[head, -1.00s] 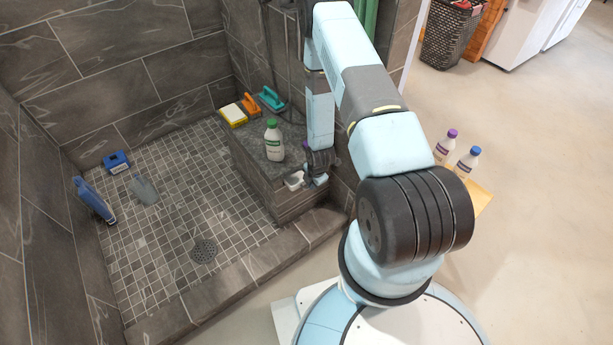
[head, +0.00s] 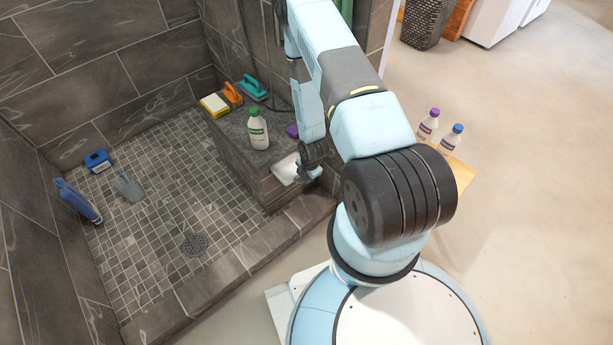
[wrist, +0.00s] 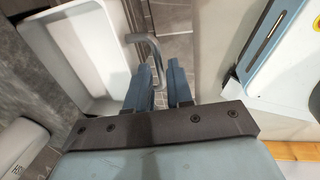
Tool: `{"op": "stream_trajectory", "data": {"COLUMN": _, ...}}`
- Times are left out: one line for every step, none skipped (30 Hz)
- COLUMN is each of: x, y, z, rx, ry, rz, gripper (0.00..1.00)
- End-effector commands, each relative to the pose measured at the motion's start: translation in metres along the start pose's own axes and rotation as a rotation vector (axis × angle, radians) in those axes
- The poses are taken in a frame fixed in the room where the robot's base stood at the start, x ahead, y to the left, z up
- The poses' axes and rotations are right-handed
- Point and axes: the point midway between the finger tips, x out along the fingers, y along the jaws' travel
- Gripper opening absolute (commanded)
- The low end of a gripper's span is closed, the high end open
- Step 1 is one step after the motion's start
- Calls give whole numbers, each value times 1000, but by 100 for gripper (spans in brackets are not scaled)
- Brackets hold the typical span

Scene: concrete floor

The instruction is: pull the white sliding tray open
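The white sliding tray (head: 284,168) sticks out of the right end face of the tiled bench (head: 232,150). In the wrist view the tray (wrist: 72,45) fills the upper left, looks empty inside, and has a grey bent handle (wrist: 143,39) on its outer side. My gripper (head: 313,173) is at the tray's outer end. The head view shows the fingers only small and partly behind my arm.
A green-capped bottle (head: 258,130) stands on the bench above the tray, near a purple item (head: 292,130). A yellow sponge (head: 214,104) and a teal-handled tool (head: 252,87) lie farther back. Two bottles (head: 428,124) (head: 451,138) stand on the right, on a wooden surface. A raised tiled curb (head: 215,273) edges the shower.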

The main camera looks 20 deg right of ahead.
Motion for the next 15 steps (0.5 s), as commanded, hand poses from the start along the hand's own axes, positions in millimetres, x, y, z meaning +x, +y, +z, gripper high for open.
{"op": "stream_trajectory", "data": {"x": -4, "y": 1, "z": 0, "rx": 0, "ry": 0, "rz": 1, "gripper": 21}}
{"op": "stream_trajectory", "data": {"x": -6, "y": 1, "z": 0, "rx": 0, "ry": 0, "rz": 1, "gripper": 21}}
{"op": "stream_trajectory", "data": {"x": -10, "y": 1, "z": 0, "rx": 0, "ry": -1, "rz": 1, "gripper": 21}}
{"op": "stream_trajectory", "data": {"x": -14, "y": 1, "z": 0, "rx": 0, "ry": -1, "rz": 1, "gripper": 21}}
{"op": "stream_trajectory", "data": {"x": -18, "y": 1, "z": 0, "rx": 0, "ry": -1, "rz": 1, "gripper": 21}}
{"op": "stream_trajectory", "data": {"x": -24, "y": 1, "z": 0, "rx": -1, "ry": -1, "rz": 1, "gripper": 21}}
{"op": "stream_trajectory", "data": {"x": -29, "y": 1, "z": 0, "rx": -1, "ry": -1, "rz": 1, "gripper": 21}}
{"op": "stream_trajectory", "data": {"x": -33, "y": 1, "z": 1, "rx": -1, "ry": -1, "rz": 1, "gripper": 21}}
{"op": "stream_trajectory", "data": {"x": -40, "y": 1, "z": 1, "rx": -1, "ry": -1, "rz": 2, "gripper": 21}}
{"op": "stream_trajectory", "data": {"x": -45, "y": 1, "z": 0, "rx": -1, "ry": -1, "rz": 1, "gripper": 21}}
{"op": "stream_trajectory", "data": {"x": -50, "y": 1, "z": 0, "rx": -1, "ry": -1, "rz": 1, "gripper": 21}}
{"op": "stream_trajectory", "data": {"x": -56, "y": 1, "z": 0, "rx": -1, "ry": -1, "rz": 2, "gripper": 21}}
{"op": "stream_trajectory", "data": {"x": -61, "y": 1, "z": 0, "rx": -1, "ry": -1, "rz": 1, "gripper": 21}}
{"op": "stream_trajectory", "data": {"x": -65, "y": 2, "z": 0, "rx": -2, "ry": -1, "rz": 1, "gripper": 21}}
{"op": "stream_trajectory", "data": {"x": -72, "y": 2, "z": 0, "rx": -1, "ry": -1, "rz": 2, "gripper": 21}}
